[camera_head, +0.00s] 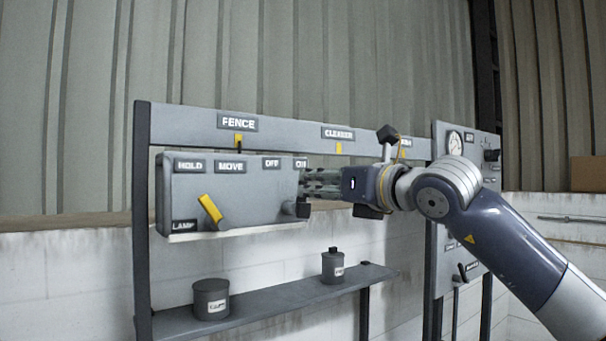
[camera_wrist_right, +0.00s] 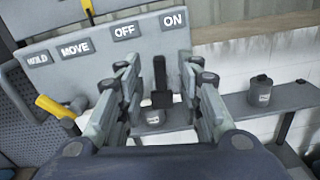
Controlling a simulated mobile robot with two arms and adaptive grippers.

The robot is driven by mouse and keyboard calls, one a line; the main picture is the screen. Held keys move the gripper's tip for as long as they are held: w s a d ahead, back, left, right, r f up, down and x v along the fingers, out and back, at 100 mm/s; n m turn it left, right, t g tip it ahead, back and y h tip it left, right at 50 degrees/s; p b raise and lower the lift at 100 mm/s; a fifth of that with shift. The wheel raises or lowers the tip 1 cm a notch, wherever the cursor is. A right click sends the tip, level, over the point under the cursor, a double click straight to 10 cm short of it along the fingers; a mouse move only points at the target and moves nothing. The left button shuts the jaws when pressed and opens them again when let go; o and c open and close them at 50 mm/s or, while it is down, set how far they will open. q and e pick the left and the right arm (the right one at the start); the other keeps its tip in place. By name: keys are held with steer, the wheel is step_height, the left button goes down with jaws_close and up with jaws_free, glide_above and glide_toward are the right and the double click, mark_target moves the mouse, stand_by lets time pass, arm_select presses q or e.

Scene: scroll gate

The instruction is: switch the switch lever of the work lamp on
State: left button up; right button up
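A grey control box (camera_head: 250,207) hangs on the frame, with labels HOLD, MOVE, OFF and ON along its top and LAMP at lower left. A dark switch lever (camera_wrist_right: 160,75) stands out from the box below the OFF and ON labels; its dark knob (camera_head: 303,210) shows at the box's right end in the head view. My right gripper (camera_head: 308,185) is at that right end. In the right wrist view its fingers (camera_wrist_right: 159,88) are spread on either side of the lever, with gaps visible. My left gripper is not in view.
A yellow lever (camera_head: 210,209) sits on the box's left half. A shelf (camera_head: 285,303) below holds two dark canisters (camera_head: 211,299) (camera_head: 333,266). A panel with a gauge (camera_head: 454,143) stands right, behind my arm. FENCE and CLEANER labels (camera_head: 238,123) mark the upper rail.

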mark_target(306, 183)
steer(key=p+x, duration=0.2)
steer(key=x, duration=0.2)
steer(key=shift+r, duration=0.15)
steer(key=shift+f+p+x, duration=0.2)
steer(key=shift+p+x, duration=0.25)
steer(key=shift+x, duration=0.4)
jaws_close()
